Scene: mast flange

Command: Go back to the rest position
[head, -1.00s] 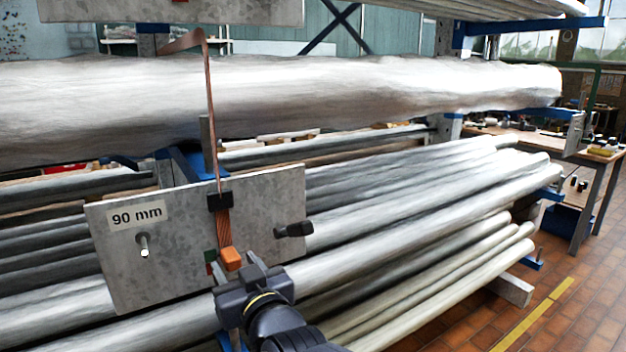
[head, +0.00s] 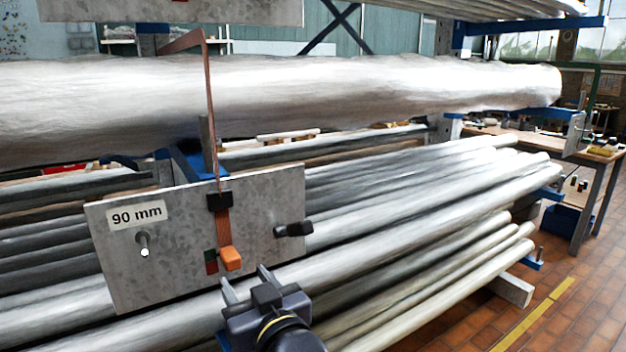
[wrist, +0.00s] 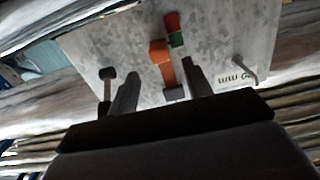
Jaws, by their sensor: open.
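My gripper (head: 247,285) is open and empty, in front of and below the lower edge of a grey metal plate labelled "90 mm" (head: 265,200). An orange block (head: 231,258) sits at the lower end of a copper-coloured strap (head: 222,228) on the plate, just above and left of my fingertips and apart from them. In the wrist view my two fingers (wrist: 158,85) stand apart, with the orange block (wrist: 160,50) beyond them. A red and green mark (head: 210,262) shows beside the block.
A black knob (head: 293,230) and a metal peg (head: 143,243) stick out from the plate. A large wrapped roll (head: 330,88) lies above, and long metal bars (head: 420,190) lie behind. Open tiled floor (head: 570,310) is at the right.

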